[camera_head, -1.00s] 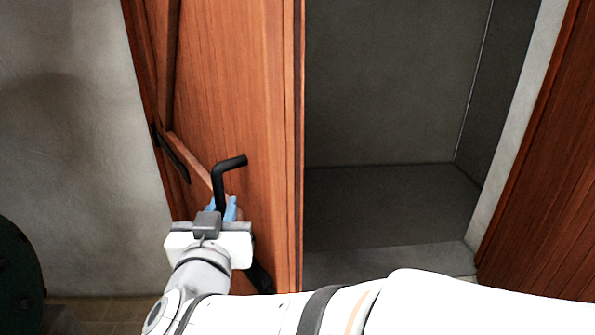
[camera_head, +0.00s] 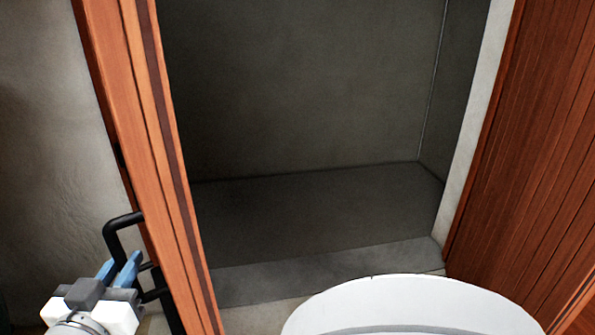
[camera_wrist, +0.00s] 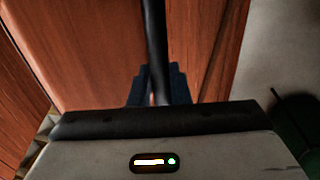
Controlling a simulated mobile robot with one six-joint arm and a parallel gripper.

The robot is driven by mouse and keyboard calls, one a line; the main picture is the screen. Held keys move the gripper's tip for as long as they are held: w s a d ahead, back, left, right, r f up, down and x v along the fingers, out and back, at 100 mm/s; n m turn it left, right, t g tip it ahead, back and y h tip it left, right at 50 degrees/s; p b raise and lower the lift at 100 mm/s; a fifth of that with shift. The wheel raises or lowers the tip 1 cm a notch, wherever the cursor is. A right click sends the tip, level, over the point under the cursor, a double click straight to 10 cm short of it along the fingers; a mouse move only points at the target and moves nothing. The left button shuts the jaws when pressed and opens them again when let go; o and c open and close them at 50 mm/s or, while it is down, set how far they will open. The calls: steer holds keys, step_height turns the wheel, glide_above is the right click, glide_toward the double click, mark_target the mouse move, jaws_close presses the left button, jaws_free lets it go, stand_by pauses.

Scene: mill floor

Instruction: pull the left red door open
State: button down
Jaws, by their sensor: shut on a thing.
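The left red door (camera_head: 172,170) stands swung open at the left of the head view, seen nearly edge-on, with the dark recess showing to its right. Its black bent handle (camera_head: 112,232) sticks out on the door's left face. My gripper (camera_head: 122,268), with blue fingers, is at the handle at the lower left and is shut on it. In the wrist view the black handle bar (camera_wrist: 154,45) runs down between the fingers (camera_wrist: 158,85), in front of the door's reddish wood (camera_wrist: 95,50).
Behind the doorway is an empty dark grey recess (camera_head: 310,100) with a low grey sill (camera_head: 325,272). Another red door (camera_head: 530,130) stands at the right. A grey wall (camera_head: 45,130) is at the left. A dark green object (camera_wrist: 295,130) shows at the wrist view's right.

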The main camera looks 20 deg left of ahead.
steer(key=shift+a+r, duration=0.1)
steer(key=shift+r, duration=0.25)
steer(key=c, duration=1.4)
jaws_free()
steer(key=shift+w+a+f, duration=0.1)
steer(key=shift+w+f, duration=0.1)
steer(key=shift+w, duration=0.05)
steer(key=shift+c, duration=0.2)
steer(key=shift+s, duration=0.1)
steer(key=shift+f, duration=0.1)
steer(key=shift+s, duration=0.4)
steer(key=b+v, duration=0.1)
steer(key=v, duration=0.6)
steer(key=shift+b, duration=0.35)
steer(key=shift+d, duration=0.2)
